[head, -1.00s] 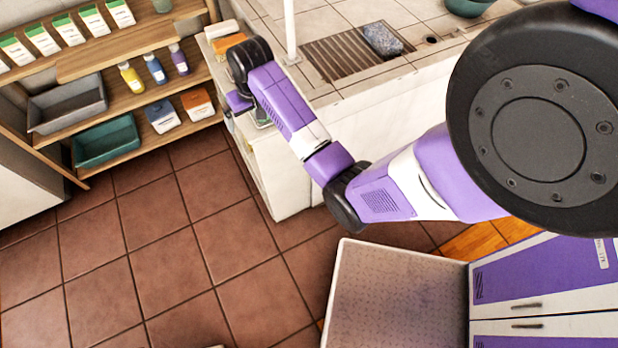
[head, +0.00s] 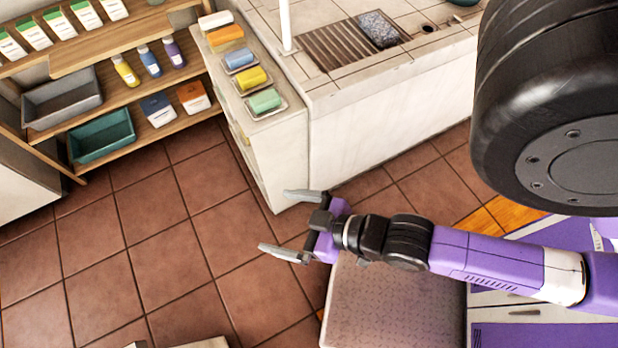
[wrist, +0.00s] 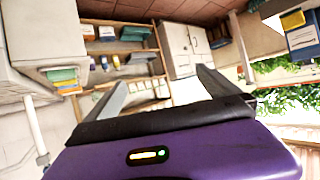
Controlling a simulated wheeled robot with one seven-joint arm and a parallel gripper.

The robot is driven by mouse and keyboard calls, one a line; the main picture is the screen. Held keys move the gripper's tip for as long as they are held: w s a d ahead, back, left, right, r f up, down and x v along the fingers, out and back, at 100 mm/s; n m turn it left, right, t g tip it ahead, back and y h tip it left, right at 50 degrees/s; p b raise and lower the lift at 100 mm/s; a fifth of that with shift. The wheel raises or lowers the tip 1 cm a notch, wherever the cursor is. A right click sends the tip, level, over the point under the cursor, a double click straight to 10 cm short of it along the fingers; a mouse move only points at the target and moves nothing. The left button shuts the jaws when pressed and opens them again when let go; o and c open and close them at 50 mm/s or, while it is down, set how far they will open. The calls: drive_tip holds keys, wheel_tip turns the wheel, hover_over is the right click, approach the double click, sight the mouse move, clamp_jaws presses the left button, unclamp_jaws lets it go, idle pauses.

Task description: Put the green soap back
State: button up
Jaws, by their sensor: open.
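The green soap (head: 264,101) is a small block lying in a shallow tray on the near end of the narrow white ledge (head: 283,121). It is the nearest in a row of soaps there. My gripper (head: 274,220) is open and empty, in front of the ledge and clear of the soap, with its fingers pointing left. In the wrist view both fingers (wrist: 162,77) are spread apart with nothing between them.
Behind the green soap stand a yellow soap (head: 251,78), a blue soap (head: 238,58), an orange block (head: 225,36) and a white block (head: 215,19). Wooden shelves (head: 178,123) with bottles, boxes and bins are at the left. A tiled basin counter (head: 372,77) is right of the ledge. Open floor lies between.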

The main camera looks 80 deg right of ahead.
drive_tip(key=s+a+r+n+t+y, duration=0.1)
drive_tip(key=s+r, duration=0.4)
drive_tip(key=r, duration=0.5)
drive_tip(key=shift+s+a+r+n+t+y, duration=0.3)
drive_tip(key=shift+a+n+t, duration=0.25)
drive_tip(key=shift+t, duration=0.15)
drive_tip(key=shift+f+b, duration=0.35)
drive_tip(key=shift+f, duration=0.05)
